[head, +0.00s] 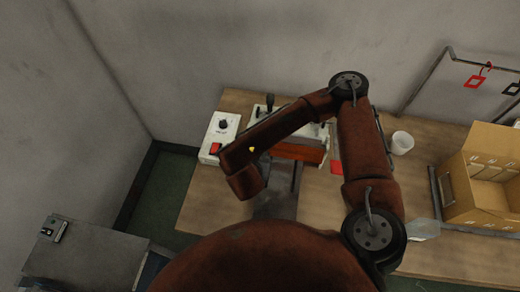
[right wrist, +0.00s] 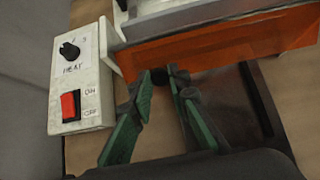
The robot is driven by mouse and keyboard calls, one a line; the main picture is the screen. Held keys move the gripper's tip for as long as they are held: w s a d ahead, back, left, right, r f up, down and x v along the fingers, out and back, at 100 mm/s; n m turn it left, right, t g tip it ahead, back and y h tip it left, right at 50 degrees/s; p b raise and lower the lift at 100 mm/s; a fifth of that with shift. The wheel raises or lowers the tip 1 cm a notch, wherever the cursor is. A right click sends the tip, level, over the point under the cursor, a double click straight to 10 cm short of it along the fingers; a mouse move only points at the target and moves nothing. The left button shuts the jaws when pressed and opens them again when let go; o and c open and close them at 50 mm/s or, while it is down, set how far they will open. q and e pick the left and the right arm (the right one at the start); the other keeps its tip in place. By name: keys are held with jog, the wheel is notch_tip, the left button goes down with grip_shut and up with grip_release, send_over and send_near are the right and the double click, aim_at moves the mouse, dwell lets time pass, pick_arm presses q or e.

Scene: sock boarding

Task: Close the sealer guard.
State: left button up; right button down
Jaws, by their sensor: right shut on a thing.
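The sealer (head: 313,130) stands on the wooden table, with a white control box (head: 219,135) at its left. Its orange see-through guard (head: 300,152) spans the front and also shows in the right wrist view (right wrist: 222,46). A small dark round knob (right wrist: 178,73) sits at the guard's lower edge. My right gripper (right wrist: 167,82), with green finger pads, is shut on the knob, its fingertips on either side of it. In the head view my right arm covers the gripper and part of the sealer. My left gripper is not in view.
The control box has a HEAT dial (right wrist: 69,51) and a red switch (right wrist: 70,105). A white cup (head: 402,143), a cardboard box (head: 482,175) and a metal rack with hanging tags (head: 474,82) stand to the right. A grey cabinet (head: 75,258) is at lower left.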

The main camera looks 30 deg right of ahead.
jog(key=shift+w+d+f+t+h+p, duration=0.15)
jog(key=shift+f+t+h+p, duration=0.75)
jog(key=shift+p, duration=0.9)
jog(key=shift+w+d+f+t+h+p, duration=0.15)
jog(key=shift+f+t+h+p, duration=0.4)
jog(key=shift+t+p, duration=0.9)
jog(key=shift+w+f+t+h+p, duration=0.25)
jog(key=shift+f+t+h+p, duration=0.5)
jog(key=shift+p, duration=1.4)
jog(key=shift+r, duration=0.1)
jog(key=c, duration=1.9)
grip_release()
jog(key=shift+w, duration=0.1)
jog(key=shift+c, duration=0.2)
jog(key=shift+o, duration=0.6)
